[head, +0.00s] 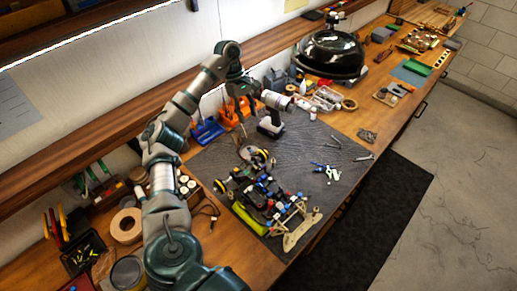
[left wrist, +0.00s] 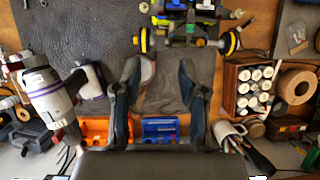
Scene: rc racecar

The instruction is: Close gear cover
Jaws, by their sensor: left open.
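The RC racecar chassis (head: 268,195) lies on the dark mat, with its wheels, coloured parts and a tan end plate showing. My right gripper is not in view.
A cordless drill (head: 270,122) stands on the mat close to my left gripper. Orange and blue holders (head: 207,131) stand by the wall. A black kettle grill (head: 329,55) stands farther back. The mat's right part is mostly clear.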

